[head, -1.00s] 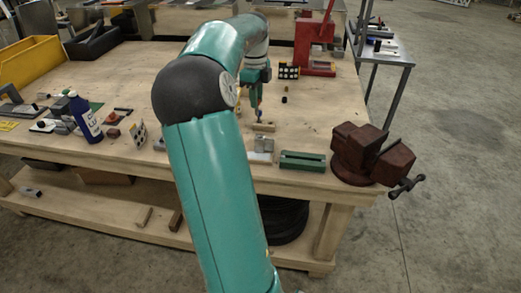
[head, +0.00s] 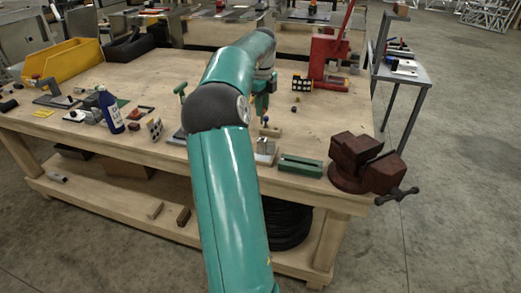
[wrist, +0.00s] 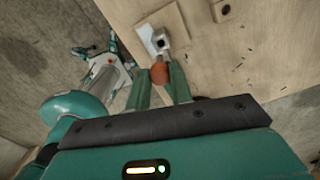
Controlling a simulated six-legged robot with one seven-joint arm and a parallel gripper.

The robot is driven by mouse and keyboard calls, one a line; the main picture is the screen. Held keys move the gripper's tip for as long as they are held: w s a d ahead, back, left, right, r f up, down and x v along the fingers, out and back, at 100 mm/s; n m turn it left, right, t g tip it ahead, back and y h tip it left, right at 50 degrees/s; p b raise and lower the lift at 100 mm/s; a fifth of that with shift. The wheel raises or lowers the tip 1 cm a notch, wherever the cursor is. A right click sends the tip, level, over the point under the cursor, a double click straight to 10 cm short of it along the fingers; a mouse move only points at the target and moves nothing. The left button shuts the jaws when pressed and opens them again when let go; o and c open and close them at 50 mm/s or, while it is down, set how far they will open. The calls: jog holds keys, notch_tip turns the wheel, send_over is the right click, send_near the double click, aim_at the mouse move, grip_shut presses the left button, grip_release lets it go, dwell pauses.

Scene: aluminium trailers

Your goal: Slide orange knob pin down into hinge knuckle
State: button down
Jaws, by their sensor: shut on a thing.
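The orange knob (wrist: 159,73) of the pin is round and sits between the fingertips of my gripper (wrist: 162,84) in the wrist view. My gripper is shut on it. The pin's shank cannot be made out. Just beyond the knob is a pale metal piece with a dark opening (wrist: 157,41), likely the hinge knuckle, on a wooden board (wrist: 176,20). I cannot tell whether the pin is in the knuckle. In the head view my gripper (head: 262,106) is low over the bench, small and partly hidden by my arm.
On the wooden bench (head: 140,82), a metal block (head: 265,147) and a green slotted block (head: 301,165) lie near the front edge. A dark red vise (head: 362,163) stands at the right corner. A blue bottle (head: 110,112) and yellow bin (head: 62,66) are at left.

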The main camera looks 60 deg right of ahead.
notch_tip(320, 180, down, 6)
jog(key=shift+d+f, duration=0.1)
jog(key=shift+d, duration=0.05)
jog(key=shift+f, duration=1.9)
jog(key=shift+w+f, duration=0.1)
jog(key=shift+f, duration=0.1)
jog(key=c, duration=1.2)
grip_release()
jog(key=shift+c, duration=0.2)
jog(key=shift+r, duration=0.1)
notch_tip(320, 180, up, 12)
jog(key=shift+r, duration=0.1)
